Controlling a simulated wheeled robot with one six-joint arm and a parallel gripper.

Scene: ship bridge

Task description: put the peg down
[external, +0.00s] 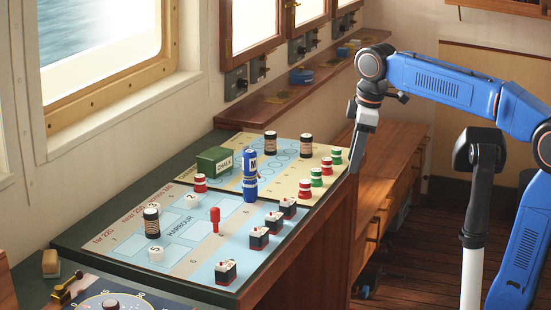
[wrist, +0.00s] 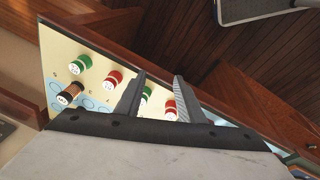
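A red peg (external: 215,218) with a round knob stands upright on the harbour chart (external: 185,250), near its middle. My gripper (external: 357,168) hangs pointing down near the chart board's far right edge, well away from the red peg. In the wrist view my gripper (wrist: 160,76) shows two separated fingers with nothing held between them. Red and green pieces show on the board beyond the fingers. The red peg is not visible in the wrist view.
A blue cylinder (external: 250,176) stands behind the red peg. A green chalk box (external: 214,160), black-and-white blocks (external: 225,272), brown spools (external: 152,222) and red and green pieces (external: 316,177) stand about the board. Wooden drawers (external: 395,180) lie right of the board.

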